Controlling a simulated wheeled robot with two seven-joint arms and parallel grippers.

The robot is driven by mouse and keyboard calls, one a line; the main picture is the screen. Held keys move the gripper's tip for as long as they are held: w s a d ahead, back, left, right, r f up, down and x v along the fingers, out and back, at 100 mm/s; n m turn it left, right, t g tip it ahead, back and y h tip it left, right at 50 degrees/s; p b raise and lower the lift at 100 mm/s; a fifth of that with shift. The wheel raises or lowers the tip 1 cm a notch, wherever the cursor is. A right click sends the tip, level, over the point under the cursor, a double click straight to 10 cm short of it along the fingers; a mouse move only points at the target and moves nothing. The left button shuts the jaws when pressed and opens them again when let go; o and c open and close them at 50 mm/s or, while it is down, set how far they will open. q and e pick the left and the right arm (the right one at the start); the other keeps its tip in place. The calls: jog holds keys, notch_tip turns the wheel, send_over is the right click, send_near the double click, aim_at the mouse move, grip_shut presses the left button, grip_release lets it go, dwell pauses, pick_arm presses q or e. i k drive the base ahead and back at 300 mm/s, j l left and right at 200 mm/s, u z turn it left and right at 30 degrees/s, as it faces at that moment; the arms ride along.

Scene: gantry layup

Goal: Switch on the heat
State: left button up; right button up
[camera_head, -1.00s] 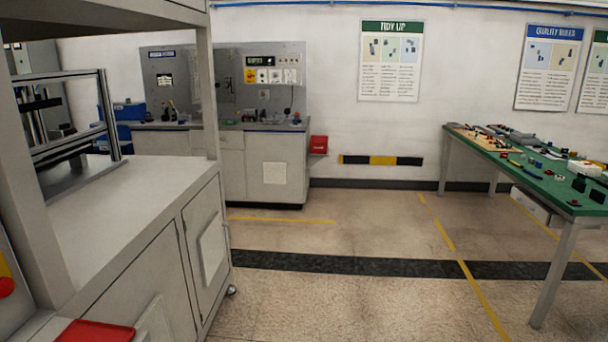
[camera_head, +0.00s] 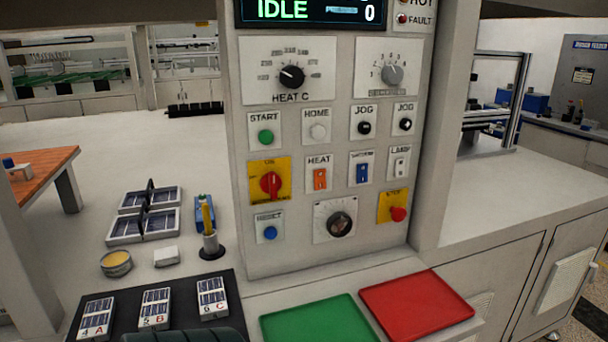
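The control panel (camera_head: 290,212) stands upright in the middle of the head view. The HEAT switch (camera_head: 320,178) is an orange rocker under a HEAT label, in the panel's middle row. Left of it is a red rotary switch (camera_head: 271,185) on a yellow plate; right of it is a blue rocker (camera_head: 362,173). The HEAT C dial (camera_head: 291,76) is above, under a display (camera_head: 312,11) reading IDLE and 0. Whether the HEAT rocker is on or off I cannot tell. A dark rounded shape shows at the bottom edge; neither gripper can be made out.
A green tray (camera_head: 318,322) and a red tray (camera_head: 416,299) lie on the ledge below the panel. Left of it are a dark mat (camera_head: 185,312) with labelled cell packs, a round tin (camera_head: 116,263) and a small holder (camera_head: 211,245). The red stop button (camera_head: 398,214) is at lower right.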

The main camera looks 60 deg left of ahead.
aim_at(319, 176)
jog(key=u, duration=1.85)
